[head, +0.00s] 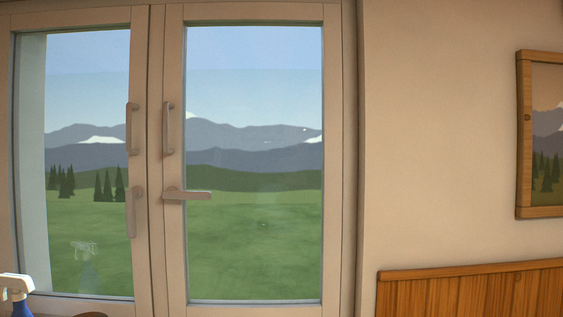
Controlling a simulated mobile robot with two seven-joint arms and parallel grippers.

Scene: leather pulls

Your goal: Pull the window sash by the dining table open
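A window with two tall glazed sashes fills the left and middle of the head view. The left sash (140,70) carries an upright pull bar (132,129) and a lever handle below it (131,212) that points down. The right sash (333,150) carries a matching pull bar (168,128) and a lever handle (187,195) that lies level, pointing right. The right sash looks closed in its frame; the left sash seems to stand at a slight angle, though I cannot tell for sure. Neither of my grippers is in view.
A spray bottle (16,292) with a white head and blue body stands at the lower left, before the left sash. A dark rounded edge shows beside it. Wood panelling (470,292) and a framed picture (524,130) are on the right wall. The dining table is not clearly visible.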

